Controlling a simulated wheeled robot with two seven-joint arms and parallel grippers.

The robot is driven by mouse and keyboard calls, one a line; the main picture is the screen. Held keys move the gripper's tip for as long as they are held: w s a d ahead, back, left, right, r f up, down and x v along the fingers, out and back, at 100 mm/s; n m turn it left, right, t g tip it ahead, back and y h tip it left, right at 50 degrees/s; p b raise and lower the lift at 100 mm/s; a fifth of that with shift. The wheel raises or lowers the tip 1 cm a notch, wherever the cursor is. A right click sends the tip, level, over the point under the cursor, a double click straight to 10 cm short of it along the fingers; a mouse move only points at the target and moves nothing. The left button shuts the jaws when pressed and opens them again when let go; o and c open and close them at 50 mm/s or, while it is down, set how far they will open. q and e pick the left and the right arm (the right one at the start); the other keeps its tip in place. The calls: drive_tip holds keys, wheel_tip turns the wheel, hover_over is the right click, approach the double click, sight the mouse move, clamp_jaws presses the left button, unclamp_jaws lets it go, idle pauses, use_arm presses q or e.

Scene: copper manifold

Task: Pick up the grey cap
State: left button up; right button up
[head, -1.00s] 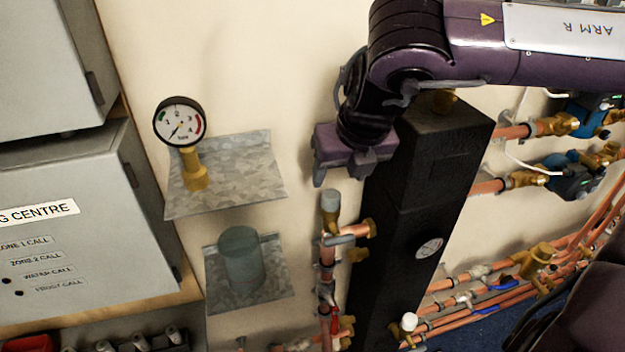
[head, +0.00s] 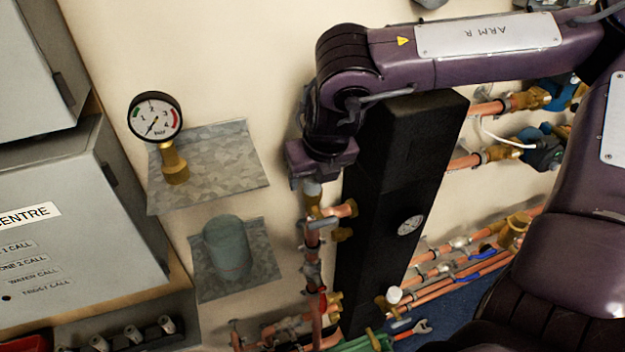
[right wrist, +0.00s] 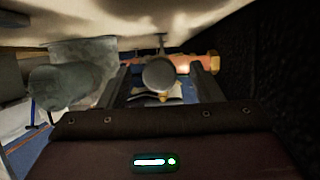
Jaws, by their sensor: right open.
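The grey cap (head: 312,187) sits on top of the brass fitting (head: 314,204) of the vertical copper pipe, left of the black column. My right gripper (head: 318,178) is open just above it, pointing down. In the right wrist view the round top of the cap (right wrist: 158,73) shows between my two spread fingers (right wrist: 163,82), with a gap on each side. In the head view the gripper body hides part of the cap. My left gripper is not in view.
A black column (head: 385,180) stands close right of my gripper. To the left, one metal shelf (head: 235,165) holds a brass-stemmed pressure gauge (head: 155,117), and a lower shelf (head: 265,265) holds a grey-green cylinder (head: 228,250). Copper pipes (head: 470,275) run at lower right.

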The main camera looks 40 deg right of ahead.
drive_tip(key=c, duration=1)
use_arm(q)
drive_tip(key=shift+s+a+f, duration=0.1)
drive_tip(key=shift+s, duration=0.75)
use_arm(e)
drive_tip(key=shift+c, duration=0.3)
drive_tip(key=shift+r, duration=0.1)
